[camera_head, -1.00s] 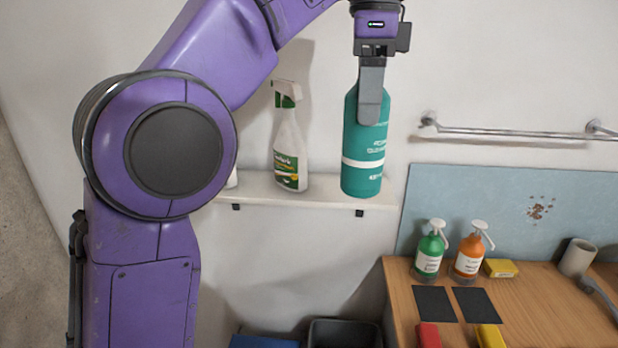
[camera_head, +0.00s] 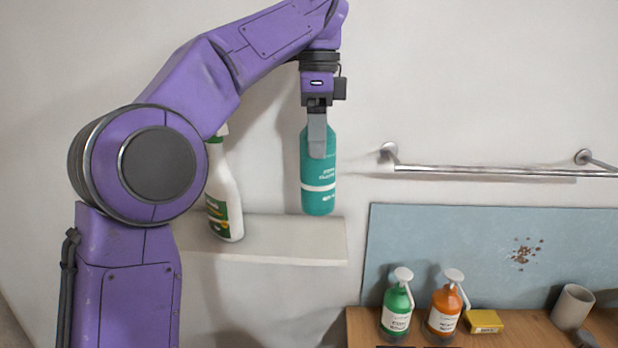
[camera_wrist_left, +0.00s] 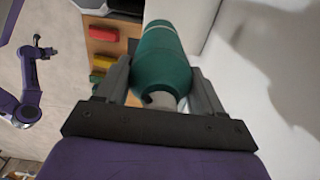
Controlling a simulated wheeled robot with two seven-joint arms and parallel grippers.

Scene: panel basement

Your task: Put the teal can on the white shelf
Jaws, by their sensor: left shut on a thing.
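The teal can (camera_head: 318,185) is upright in my left gripper (camera_head: 317,150), which is shut on its upper part. In the left wrist view the can (camera_wrist_left: 162,60) sits between the two fingers. The white shelf (camera_head: 290,240) is on the wall at the left. The can is over the shelf's right end; its bottom shows level with the shelf's back edge, and it looks raised clear of the surface. A white spray bottle (camera_head: 225,200) stands on the shelf to the can's left, partly hidden by my arm. My right gripper is out of view.
A metal rail (camera_head: 480,170) is on the wall to the right. Below it, a green pump bottle (camera_head: 396,312), an orange pump bottle (camera_head: 443,312), a yellow box (camera_head: 485,321) and a grey cup (camera_head: 572,306) stand on a wooden worktop. The shelf's right part is bare.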

